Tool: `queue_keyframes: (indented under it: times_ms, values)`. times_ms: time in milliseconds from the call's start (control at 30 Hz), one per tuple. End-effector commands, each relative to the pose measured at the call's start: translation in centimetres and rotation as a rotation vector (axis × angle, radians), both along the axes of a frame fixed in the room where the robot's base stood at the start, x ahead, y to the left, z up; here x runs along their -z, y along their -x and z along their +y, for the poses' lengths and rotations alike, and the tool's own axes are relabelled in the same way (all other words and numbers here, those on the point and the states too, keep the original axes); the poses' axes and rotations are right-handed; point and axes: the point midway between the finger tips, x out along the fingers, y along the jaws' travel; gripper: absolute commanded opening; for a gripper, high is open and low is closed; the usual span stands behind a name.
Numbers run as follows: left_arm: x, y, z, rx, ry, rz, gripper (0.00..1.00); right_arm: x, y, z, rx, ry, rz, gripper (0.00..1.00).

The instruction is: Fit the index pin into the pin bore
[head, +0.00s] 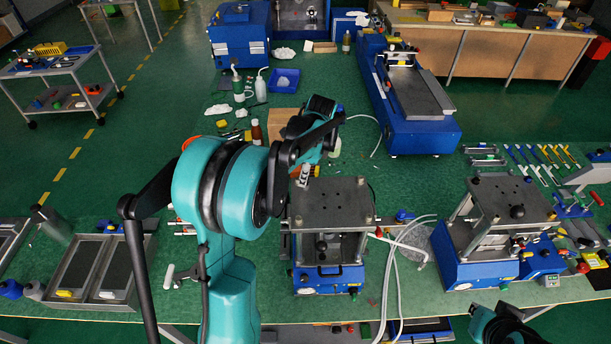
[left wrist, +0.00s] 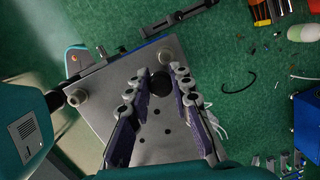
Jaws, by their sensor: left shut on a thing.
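My left gripper (head: 303,176) is over the back left part of the top plate (head: 335,213) of the nearer left press. In the left wrist view its two purple-padded fingers (left wrist: 160,85) stand on either side of a dark round head (left wrist: 160,83), which I take for the index pin gripped between the tips. The pin's shaft is hidden. The grey plate (left wrist: 105,98) lies below, with several small dark holes and round post caps. I cannot tell which hole is the pin bore, or whether the pin touches the plate. My right gripper is not in view.
A second blue press (head: 492,235) stands to the right, with pale hoses (head: 398,260) between the two. Trays (head: 95,275) lie at the left. Hand tools (head: 540,160) are laid out at the right. A bottle (head: 257,132) and loose items lie behind my left arm.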

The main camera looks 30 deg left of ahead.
Motion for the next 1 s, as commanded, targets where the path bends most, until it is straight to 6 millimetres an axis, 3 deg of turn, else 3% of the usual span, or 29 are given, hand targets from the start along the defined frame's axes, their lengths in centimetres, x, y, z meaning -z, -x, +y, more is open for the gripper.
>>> queue_keyframes:
  times_ms: [33, 100, 400, 533, 1000]
  values:
    - [-0.1, 0.1, 0.4, -0.004, -0.008, 0.002, 0.26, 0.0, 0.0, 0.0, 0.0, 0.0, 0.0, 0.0]
    - [-0.1, 0.1, 0.4, -0.004, -0.008, 0.002, 0.44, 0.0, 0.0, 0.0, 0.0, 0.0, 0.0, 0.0]
    - [-0.1, 0.0, 0.2, -0.002, -0.004, 0.001, 0.45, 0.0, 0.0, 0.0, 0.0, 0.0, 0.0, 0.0]
    - [-1.0, 0.0, 0.0, -0.002, -0.003, 0.001, 0.45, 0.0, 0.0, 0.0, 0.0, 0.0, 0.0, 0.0]
    - [-10.1, -0.2, -1.4, -0.003, -0.003, 0.0, 0.45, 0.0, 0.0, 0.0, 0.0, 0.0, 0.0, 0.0]
